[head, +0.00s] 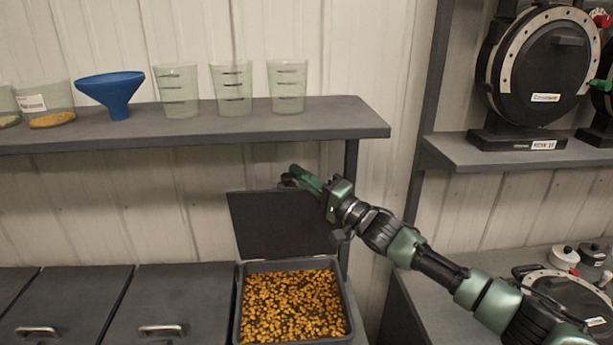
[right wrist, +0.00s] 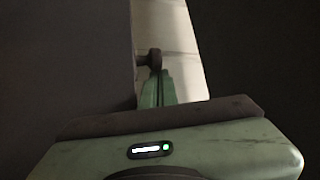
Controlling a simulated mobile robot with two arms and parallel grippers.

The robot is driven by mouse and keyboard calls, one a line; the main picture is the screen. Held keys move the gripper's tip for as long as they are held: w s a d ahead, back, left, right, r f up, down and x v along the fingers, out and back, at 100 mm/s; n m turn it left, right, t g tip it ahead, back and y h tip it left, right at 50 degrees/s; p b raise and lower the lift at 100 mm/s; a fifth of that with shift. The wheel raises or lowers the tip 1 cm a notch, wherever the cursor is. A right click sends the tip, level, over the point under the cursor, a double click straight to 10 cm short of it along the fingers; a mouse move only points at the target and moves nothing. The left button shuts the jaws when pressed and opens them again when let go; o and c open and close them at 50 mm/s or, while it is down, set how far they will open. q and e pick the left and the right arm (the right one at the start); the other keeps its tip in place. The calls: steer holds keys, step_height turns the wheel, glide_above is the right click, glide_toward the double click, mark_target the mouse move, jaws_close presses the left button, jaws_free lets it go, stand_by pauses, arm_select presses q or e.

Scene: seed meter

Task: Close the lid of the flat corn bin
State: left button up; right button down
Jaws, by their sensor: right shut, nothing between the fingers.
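The flat corn bin (head: 240,325) stands at the bottom centre of the head view, full of yellow-brown corn kernels (head: 290,305). Its dark lid (head: 280,225) stands open, raised upright at the back of the bin. My right gripper (head: 292,175) is shut and empty at the lid's top edge, near its upper right part. In the right wrist view the shut fingers (right wrist: 155,75) show beside a large dark surface at left. I cannot tell whether they touch the lid. My left gripper is not in view.
Closed dark bins with handles (head: 162,330) stand to the left. A shelf (head: 200,129) above holds clear cups (head: 231,88) and a blue funnel (head: 112,92). A post (head: 351,180) rises close behind my right gripper. Seed meters (head: 545,65) stand on the right shelf.

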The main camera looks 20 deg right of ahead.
steer(key=shift+s+f, duration=0.1)
steer(key=s+a+f+n+g+y+b, duration=0.2)
steer(key=s+f+n+y+b, duration=0.3)
steer(key=s+b, duration=0.6)
steer(key=s+a+f+n+g+y+b, duration=0.2)
steer(key=s+f+n+y+b, duration=0.3)
steer(key=s+f+n+b, duration=0.4)
steer(key=shift+s+a+f+y+b, duration=0.15)
steer(key=shift+s+f+y+b, duration=0.25)
steer(key=shift+s+f+b, duration=0.75)
steer(key=shift+w+f, duration=0.2)
steer(key=shift+w, duration=0.05)
